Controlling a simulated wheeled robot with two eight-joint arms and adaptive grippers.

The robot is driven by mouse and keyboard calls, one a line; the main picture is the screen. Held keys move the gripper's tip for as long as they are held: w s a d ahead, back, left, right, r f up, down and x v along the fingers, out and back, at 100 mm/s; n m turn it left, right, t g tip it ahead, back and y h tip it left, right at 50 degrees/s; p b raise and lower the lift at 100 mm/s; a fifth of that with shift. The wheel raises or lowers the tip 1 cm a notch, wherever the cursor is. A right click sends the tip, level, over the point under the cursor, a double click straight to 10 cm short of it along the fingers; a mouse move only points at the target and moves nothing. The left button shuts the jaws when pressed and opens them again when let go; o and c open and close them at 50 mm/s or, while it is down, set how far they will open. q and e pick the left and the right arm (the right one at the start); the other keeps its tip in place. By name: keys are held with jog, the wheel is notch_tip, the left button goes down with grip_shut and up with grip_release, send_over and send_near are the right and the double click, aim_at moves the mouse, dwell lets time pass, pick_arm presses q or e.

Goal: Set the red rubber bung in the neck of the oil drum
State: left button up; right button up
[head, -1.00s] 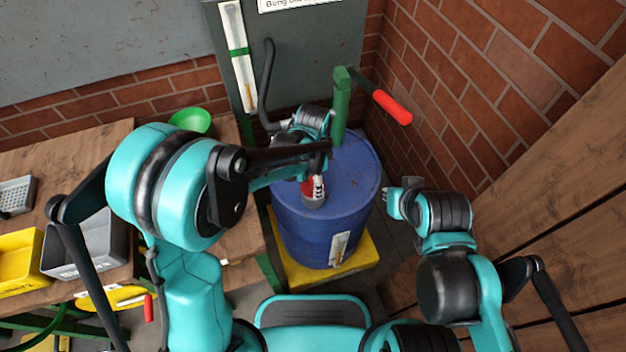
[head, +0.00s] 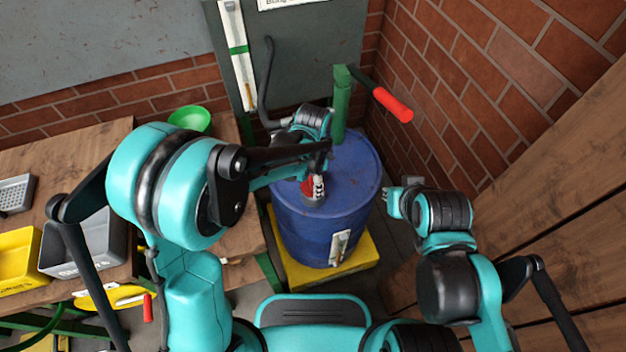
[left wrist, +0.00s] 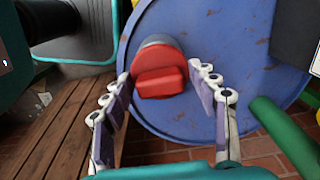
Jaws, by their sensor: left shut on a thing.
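The blue oil drum (head: 350,213) stands upright in the corner; its top also fills much of the left wrist view (left wrist: 225,40). My left gripper (head: 314,186) is over the front part of the drum top. In the left wrist view its fingers (left wrist: 163,78) are on either side of the red rubber bung (left wrist: 160,84), shut on it. A grey rim of the neck (left wrist: 158,41) shows just behind the bung. How deep the bung sits is hidden. My right gripper (head: 390,203) is right of the drum, apart from it; its jaws are too small to read.
The drum stands on a yellow base (head: 366,262). A bench on the left holds a green bowl (head: 190,118), a grey bin (head: 75,262) and a yellow bin (head: 18,250). Brick wall closes the right side.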

pick_arm(q)
jog(key=shift+f+b, duration=0.4)
jog(key=shift+f, duration=0.15)
jog(key=o, duration=1)
jog(key=shift+o, duration=0.2)
notch_tip(320, 180, up, 12)
dwell(0.3)
